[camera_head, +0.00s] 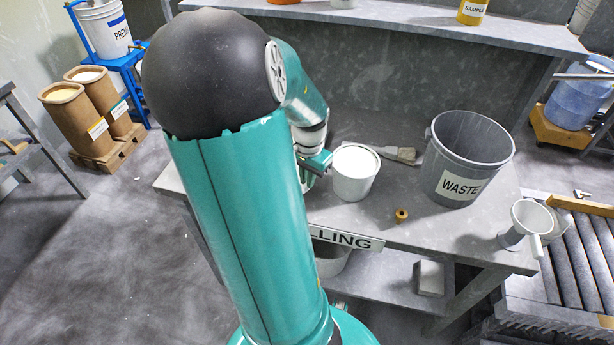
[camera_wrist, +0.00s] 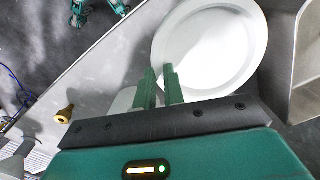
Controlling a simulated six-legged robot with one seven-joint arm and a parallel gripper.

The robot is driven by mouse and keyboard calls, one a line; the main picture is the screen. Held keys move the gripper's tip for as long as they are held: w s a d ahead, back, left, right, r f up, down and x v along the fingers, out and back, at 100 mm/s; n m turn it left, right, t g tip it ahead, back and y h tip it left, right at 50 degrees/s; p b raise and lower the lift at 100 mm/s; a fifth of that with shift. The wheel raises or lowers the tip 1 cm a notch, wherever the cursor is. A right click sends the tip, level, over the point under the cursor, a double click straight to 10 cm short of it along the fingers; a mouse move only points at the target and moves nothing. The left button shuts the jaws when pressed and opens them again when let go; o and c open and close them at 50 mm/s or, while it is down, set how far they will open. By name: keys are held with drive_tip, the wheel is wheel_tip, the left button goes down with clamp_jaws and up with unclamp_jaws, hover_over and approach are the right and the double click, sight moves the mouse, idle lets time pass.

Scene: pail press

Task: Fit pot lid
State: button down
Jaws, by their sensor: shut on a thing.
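The white pot (camera_head: 353,180) stands upright on the grey table, and its top looks white in the head view. My gripper (camera_head: 319,163) is just left of the pot's rim. In the wrist view my gripper (camera_wrist: 160,80) is shut on the edge of the lid (camera_wrist: 212,48), a large white round disc with a raised rim. In the head view my arm hides the lid. A pale shape partly hidden behind the fingers in the wrist view looks like the pot (camera_wrist: 122,101). I cannot tell the height of the lid over the table.
A brush (camera_head: 400,154) lies behind the pot, with the grey WASTE bin (camera_head: 470,150) to the right. A small brass fitting (camera_head: 401,215) lies in front. A pale funnel-like vessel (camera_head: 528,218) is at the right table end. A shelf (camera_head: 400,18) runs along the back.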

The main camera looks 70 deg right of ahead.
drive_tip(key=shift+r, duration=0.1)
wheel_tip(320, 180, up, 8)
idle(1.1)
